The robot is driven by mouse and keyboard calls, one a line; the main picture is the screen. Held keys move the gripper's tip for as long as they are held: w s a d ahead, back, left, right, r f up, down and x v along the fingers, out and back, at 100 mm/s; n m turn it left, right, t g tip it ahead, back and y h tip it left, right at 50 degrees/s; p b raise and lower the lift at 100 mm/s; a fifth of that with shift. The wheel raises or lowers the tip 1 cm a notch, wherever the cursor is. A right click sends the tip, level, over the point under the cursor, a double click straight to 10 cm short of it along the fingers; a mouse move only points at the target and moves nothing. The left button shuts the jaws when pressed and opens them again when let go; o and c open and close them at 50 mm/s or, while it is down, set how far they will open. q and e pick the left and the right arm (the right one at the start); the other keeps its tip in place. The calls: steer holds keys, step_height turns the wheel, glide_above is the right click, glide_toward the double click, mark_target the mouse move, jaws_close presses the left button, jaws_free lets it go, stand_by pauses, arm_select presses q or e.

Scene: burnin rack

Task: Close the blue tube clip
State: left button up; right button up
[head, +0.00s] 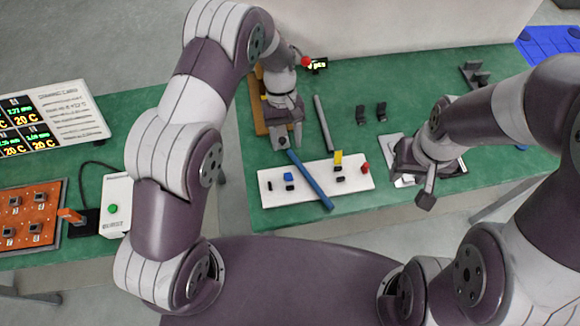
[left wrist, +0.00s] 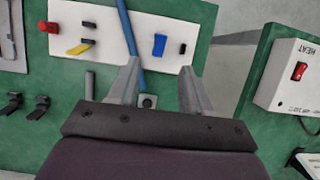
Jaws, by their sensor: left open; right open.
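A white board (head: 262,187) carries a small blue clip piece (head: 289,177), a raised yellow lever (head: 338,157), a red knob (head: 365,168) and small black pieces. A blue tube (head: 312,182) lies slanted across it. In the left wrist view the blue piece (left wrist: 160,45) stands beside the blue tube (left wrist: 122,18); whether it is open or shut I cannot tell. My left gripper (head: 287,140) is open, behind the board near the tube's far end. In the left wrist view its fingers (left wrist: 160,82) are apart and empty. My right gripper (head: 425,185) is open, right of the board.
A grey rod (head: 323,123) and two black clips (head: 371,112) lie on the green table (head: 420,95) behind the board. A pale plate (head: 391,150) lies partly under my right gripper. A heater box (head: 116,205) and orange tray (head: 30,215) stand on another table at left.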

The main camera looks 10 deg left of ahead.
mark_target(290, 180)
arm_select(q)
steer(key=x, duration=1)
steer(key=shift+s+f, duration=0.2)
steer(key=shift+f, duration=0.15)
steer(key=shift+s+f, duration=0.2)
steer(key=shift+f, duration=0.35)
arm_select(e)
steer(key=shift+f, duration=0.35)
arm_select(q)
jaws_close()
steer(key=shift+s+d+t+p, duration=0.1)
steer(key=shift+s+t+p, duration=0.25)
steer(key=shift+t+p, duration=0.25)
steer(key=shift+s+d+f+t+y, duration=0.1)
steer(key=shift+s+t+y, duration=0.1)
steer(key=shift+t+y, duration=0.2)
steer(key=shift+s+f+t+p, duration=0.1)
steer(key=shift+s+t+p, duration=0.1)
steer(key=shift+t+p, duration=0.4)
steer(key=shift+s+f+y+p, duration=0.1)
steer(key=shift+y+p, duration=0.2)
steer(key=shift+p, duration=0.2)
steer(key=shift+f+t, duration=0.35)
steer(key=shift+t, duration=0.05)
arm_select(e)
step_height(290, 180, up, 3)
steer(key=shift+f, duration=0.1)
